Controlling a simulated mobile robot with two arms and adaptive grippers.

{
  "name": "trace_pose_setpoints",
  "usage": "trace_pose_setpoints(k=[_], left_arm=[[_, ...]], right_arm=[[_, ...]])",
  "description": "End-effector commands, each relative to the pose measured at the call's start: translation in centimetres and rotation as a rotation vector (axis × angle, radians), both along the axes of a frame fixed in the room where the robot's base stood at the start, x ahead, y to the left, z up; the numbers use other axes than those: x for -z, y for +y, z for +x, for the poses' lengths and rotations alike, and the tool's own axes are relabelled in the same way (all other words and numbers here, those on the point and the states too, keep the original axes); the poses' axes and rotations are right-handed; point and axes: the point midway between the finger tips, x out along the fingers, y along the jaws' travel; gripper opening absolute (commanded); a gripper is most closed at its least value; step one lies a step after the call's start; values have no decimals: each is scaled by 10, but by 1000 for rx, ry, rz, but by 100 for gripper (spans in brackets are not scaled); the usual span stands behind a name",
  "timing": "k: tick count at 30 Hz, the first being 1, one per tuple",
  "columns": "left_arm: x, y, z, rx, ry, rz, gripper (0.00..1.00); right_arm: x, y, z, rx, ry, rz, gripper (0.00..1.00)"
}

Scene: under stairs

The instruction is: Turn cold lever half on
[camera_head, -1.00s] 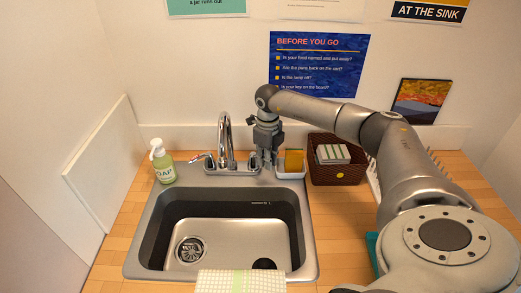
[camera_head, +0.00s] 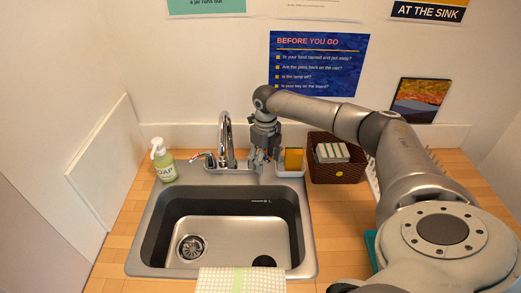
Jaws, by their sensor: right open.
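The chrome faucet (camera_head: 228,140) stands at the back of the steel sink, with its tall spout in the middle. The left lever (camera_head: 202,157) shows to the left of the spout and points outward. My right gripper (camera_head: 258,161) points down just right of the spout, at the right lever. It is open, with its fingers low by the faucet base. The fingers cover most of the right lever, so its angle and any contact with it cannot be told. No water shows from the spout. My left gripper is not in view.
A sponge (camera_head: 293,158) in a white holder is close to the right of my gripper. A brown basket (camera_head: 337,174) stands further right. A soap bottle (camera_head: 163,162) is at the left. A cloth (camera_head: 241,281) hangs over the front edge of the sink (camera_head: 137,262).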

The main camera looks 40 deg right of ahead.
Motion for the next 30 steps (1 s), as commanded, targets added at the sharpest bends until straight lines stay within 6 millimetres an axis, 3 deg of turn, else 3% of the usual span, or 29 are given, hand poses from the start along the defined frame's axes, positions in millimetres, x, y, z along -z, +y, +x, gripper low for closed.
trace_pose_setpoints(k=[13,30], left_arm=[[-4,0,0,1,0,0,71],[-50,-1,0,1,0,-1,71]], right_arm=[[-5,0,0,0,1,0,71],[-69,0,0,0,1,0,71]])
